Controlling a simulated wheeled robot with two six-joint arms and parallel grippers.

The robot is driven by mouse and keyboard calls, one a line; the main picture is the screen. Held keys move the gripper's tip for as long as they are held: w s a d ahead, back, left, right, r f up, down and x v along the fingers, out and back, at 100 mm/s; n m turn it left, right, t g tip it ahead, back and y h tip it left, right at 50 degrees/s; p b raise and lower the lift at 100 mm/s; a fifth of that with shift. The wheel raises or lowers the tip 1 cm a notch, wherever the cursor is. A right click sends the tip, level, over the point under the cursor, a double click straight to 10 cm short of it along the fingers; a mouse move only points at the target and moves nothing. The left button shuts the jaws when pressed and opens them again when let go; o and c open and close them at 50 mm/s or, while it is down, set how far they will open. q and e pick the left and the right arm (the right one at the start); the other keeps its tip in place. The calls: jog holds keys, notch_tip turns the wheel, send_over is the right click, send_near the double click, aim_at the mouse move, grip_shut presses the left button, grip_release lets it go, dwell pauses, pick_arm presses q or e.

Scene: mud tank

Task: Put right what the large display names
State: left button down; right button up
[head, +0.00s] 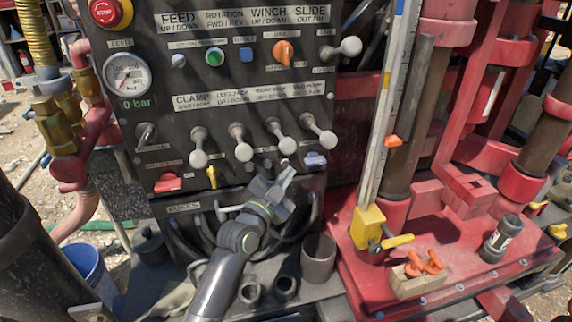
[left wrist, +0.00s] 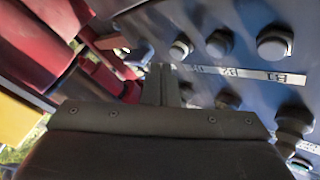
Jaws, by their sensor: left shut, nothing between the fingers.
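A dark control panel (head: 228,100) fills the middle of the head view, with labelled rows for feed, rotation, winch, slide and clamp. Several white-knobbed levers (head: 240,142) stick out of the lower row. My left gripper (head: 289,172) is shut and empty, in front of the panel's lower part, below the levers. In the left wrist view its fingers (left wrist: 162,85) point at a dark face with round knobs (left wrist: 219,43) and a label strip. No large display can be made out. My right gripper is out of view.
A red stop button (head: 106,12) is at top left. A dark cup (head: 318,258) stands right of my left arm.

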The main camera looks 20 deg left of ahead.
pick_arm(q)
jog(key=shift+w+a, duration=0.25)
jog(key=shift+w, duration=0.1)
jog(key=shift+w+a+b, duration=0.25)
jog(key=shift+w+b, duration=0.1)
jog(key=shift+w, duration=0.05)
dwell(1.0)
dwell(0.3)
jog(key=shift+s+d, duration=0.55)
jog(key=shift+s, duration=0.2)
jog(key=shift+s+d+b, duration=0.35)
jog(key=shift+s+d, duration=0.35)
jog(key=shift+s, duration=0.35)
jog(key=shift+s+d+b, duration=0.35)
jog(key=shift+s+d, duration=0.3)
jog(key=shift+s, duration=0.35)
